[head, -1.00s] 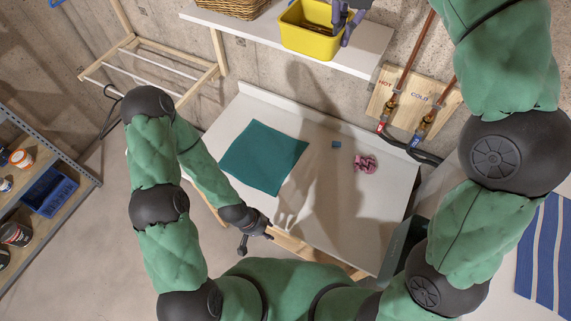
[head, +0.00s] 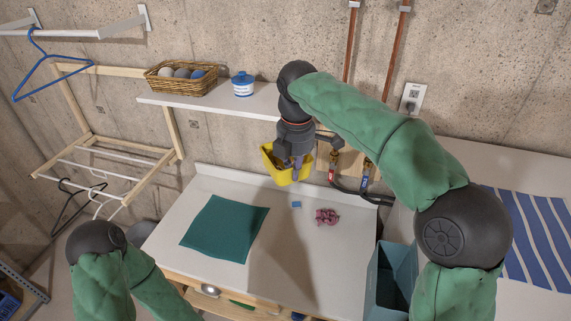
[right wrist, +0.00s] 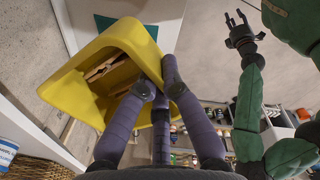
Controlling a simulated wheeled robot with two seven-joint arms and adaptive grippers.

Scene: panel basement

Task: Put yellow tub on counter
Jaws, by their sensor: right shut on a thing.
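The yellow tub (head: 283,175) hangs tilted from my right gripper (head: 296,165), off the shelf and above the back of the white counter (head: 225,283). In the right wrist view my right gripper (right wrist: 156,95) has its purple fingers shut on the rim of the yellow tub (right wrist: 75,85), with wooden clothespins inside. How far the tub is above the counter is hard to tell. My left gripper (right wrist: 238,27) shows in the right wrist view, empty with its fingers apart; it is out of the head view.
On the counter lie a teal cloth (head: 224,228), a small blue item (head: 297,204) and a pink item (head: 327,216). The wall shelf (head: 215,101) holds a basket (head: 182,78) and a blue-white jar (head: 243,84). Pipe valves (head: 335,160) stand right of the tub.

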